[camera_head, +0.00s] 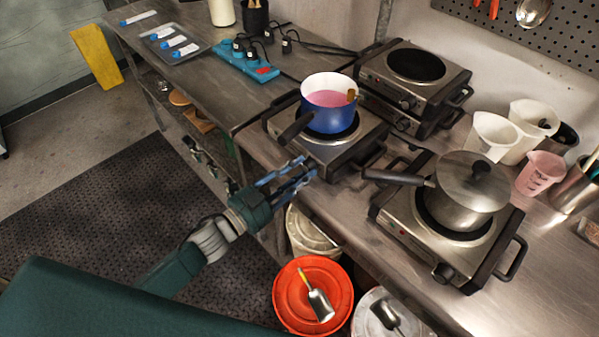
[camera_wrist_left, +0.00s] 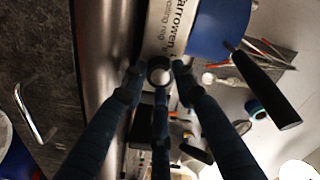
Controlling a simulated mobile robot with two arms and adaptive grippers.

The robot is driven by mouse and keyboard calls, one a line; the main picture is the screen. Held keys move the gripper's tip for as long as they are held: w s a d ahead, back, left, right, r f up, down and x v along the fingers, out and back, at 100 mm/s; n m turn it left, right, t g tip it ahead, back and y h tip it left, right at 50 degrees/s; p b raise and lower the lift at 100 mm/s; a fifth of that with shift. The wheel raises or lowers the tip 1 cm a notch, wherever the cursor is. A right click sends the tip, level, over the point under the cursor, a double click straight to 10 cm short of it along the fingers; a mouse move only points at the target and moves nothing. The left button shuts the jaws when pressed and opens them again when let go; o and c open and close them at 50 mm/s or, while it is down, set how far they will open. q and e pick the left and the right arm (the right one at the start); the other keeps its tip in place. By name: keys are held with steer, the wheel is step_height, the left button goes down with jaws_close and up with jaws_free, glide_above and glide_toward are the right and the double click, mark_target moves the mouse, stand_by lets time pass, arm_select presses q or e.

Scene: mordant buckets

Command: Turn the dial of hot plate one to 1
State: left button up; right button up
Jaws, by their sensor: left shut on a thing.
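A hot plate (camera_head: 345,155) stands at the edge of the steel bench with a blue pot (camera_head: 318,118) of pink liquid on it. My left gripper (camera_head: 303,172) is at this plate's front face, its fingers shut around the dial. In the left wrist view the round dial (camera_wrist_left: 160,74) sits between the fingertips of the left gripper (camera_wrist_left: 158,68). Lettering shows on the front panel (camera_wrist_left: 160,28) behind it. The dial's setting cannot be read, and in the head view the fingers hide the dial. My right gripper is not in view.
Another hot plate (camera_head: 405,225) with a lidded steel pot (camera_head: 462,205) stands to the right. Stacked hot plates (camera_head: 440,72) are behind. Below are an orange bucket (camera_head: 286,310) and a white bucket (camera_head: 305,240).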

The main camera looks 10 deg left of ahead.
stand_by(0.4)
arm_select(q)
steer(key=o, duration=0.9)
steer(key=shift+c, duration=0.2)
steer(key=v, duration=1.2)
